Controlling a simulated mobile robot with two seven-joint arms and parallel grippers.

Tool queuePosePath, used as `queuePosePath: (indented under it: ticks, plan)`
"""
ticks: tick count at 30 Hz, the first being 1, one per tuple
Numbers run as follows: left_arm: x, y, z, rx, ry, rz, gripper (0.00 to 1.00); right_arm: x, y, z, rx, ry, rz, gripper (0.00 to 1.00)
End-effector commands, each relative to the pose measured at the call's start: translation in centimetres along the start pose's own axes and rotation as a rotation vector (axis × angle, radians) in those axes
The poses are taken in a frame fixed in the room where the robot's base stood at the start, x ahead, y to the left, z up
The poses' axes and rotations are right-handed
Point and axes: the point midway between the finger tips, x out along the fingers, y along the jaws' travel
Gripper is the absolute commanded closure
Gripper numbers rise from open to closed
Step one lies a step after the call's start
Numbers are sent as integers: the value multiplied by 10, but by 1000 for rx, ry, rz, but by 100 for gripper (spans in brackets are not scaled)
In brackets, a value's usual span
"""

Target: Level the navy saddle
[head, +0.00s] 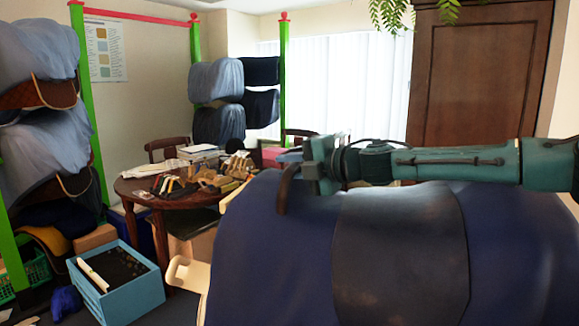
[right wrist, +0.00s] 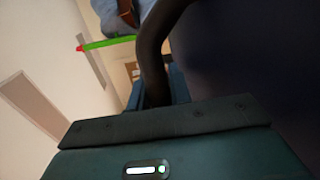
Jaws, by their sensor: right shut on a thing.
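The navy saddle (head: 400,255) fills the lower right of the head view, with a dark grey panel down its middle. A dark brown curved handle (head: 283,192) stands at its left top edge. My right gripper (head: 308,170) reaches in from the right above the saddle and is shut on this handle. In the right wrist view the dark handle (right wrist: 152,50) runs up from the jaws beside the dark navy surface (right wrist: 245,55). The saddle's far side and underside are hidden, and I cannot tell its tilt exactly. My left gripper is not in view.
A cream curved piece (head: 185,275) sticks out left of the saddle. A round wooden table (head: 140,190) with tools and books stands behind. A blue crate (head: 120,298) is on the floor at left. Racks with draped saddles (head: 215,80) and a wooden cabinet (head: 475,80) stand further back.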

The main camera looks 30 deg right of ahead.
Motion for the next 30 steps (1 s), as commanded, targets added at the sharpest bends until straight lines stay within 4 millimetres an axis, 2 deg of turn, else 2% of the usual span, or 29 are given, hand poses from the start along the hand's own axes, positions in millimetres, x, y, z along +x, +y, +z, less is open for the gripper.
queuePosePath:
  ticks: [1, 5, 14, 21, 29, 30]
  plan:
    - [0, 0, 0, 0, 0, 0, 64, 0, 0, 0, 0, 0, 0, 90]
    - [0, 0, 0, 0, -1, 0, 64, 0, 0, 0, 0, 0, 0, 100]
    - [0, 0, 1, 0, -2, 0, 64, 0, 0, 0, 1, 0, 0, 100]
    - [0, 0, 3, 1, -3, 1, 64, 4, -1, 16, 41, 6, -11, 100]
    - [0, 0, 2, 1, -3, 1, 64, 4, 0, 17, 45, 8, -12, 100]
    - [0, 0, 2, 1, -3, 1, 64, 4, 0, 16, 45, 8, -12, 77]
